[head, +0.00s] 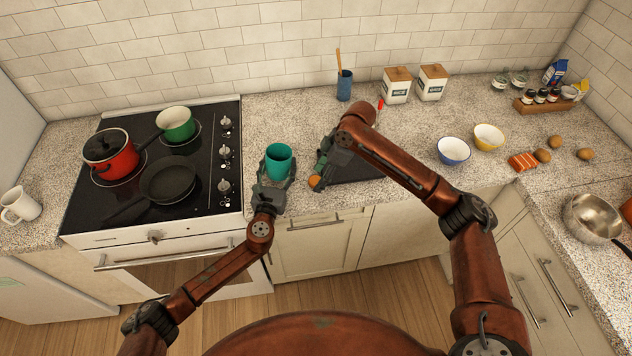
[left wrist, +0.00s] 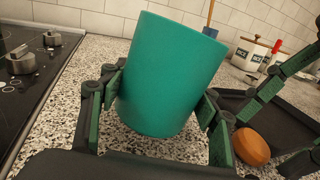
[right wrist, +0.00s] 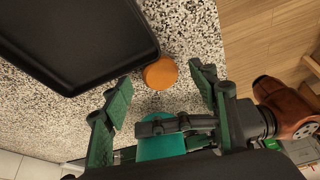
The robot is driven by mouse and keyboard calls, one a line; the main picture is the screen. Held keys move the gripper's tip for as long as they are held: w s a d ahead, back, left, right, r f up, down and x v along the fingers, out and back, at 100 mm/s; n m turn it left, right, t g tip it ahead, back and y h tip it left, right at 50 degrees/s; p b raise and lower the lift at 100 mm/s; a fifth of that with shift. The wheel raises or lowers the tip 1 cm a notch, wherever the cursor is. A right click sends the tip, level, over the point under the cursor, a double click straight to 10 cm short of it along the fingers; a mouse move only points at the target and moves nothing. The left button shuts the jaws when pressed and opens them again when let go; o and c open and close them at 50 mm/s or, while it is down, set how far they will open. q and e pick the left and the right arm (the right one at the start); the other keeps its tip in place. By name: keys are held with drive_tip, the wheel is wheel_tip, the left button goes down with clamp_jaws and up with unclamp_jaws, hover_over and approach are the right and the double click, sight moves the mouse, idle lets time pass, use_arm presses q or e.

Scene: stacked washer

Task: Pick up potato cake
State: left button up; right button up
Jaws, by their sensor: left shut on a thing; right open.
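The potato cake, a small round orange-brown piece (head: 315,182), lies on the speckled counter beside the near left corner of a black tray (head: 357,171). It also shows in the left wrist view (left wrist: 252,147) and the right wrist view (right wrist: 160,73). My right gripper (right wrist: 162,84) is open and empty, with the cake in line with the gap between its fingertips; I cannot tell whether they touch it. My left gripper (head: 275,182) is shut on a teal cup (head: 279,160), left of the cake. The cup looks tilted in the left wrist view (left wrist: 168,75).
The stove (head: 165,165) with a red pot (head: 112,158), green pot and black pan is at left. Blue (head: 453,151) and yellow (head: 488,137) bowls stand right of the tray. White canisters (head: 397,90) and a blue utensil cup (head: 344,86) stand behind. My two grippers are close together.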

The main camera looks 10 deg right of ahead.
sight(317, 180)
drive_tip(key=shift+x, duration=0.9)
drive_tip(key=shift+r, duration=0.1)
drive_tip(key=shift+c, duration=0.7)
drive_tip(key=c, duration=1.1)
wheel_tip(317, 180, up, 10)
drive_tip(key=shift+c, duration=0.2)
drive_tip(key=shift+w+a, duration=0.1)
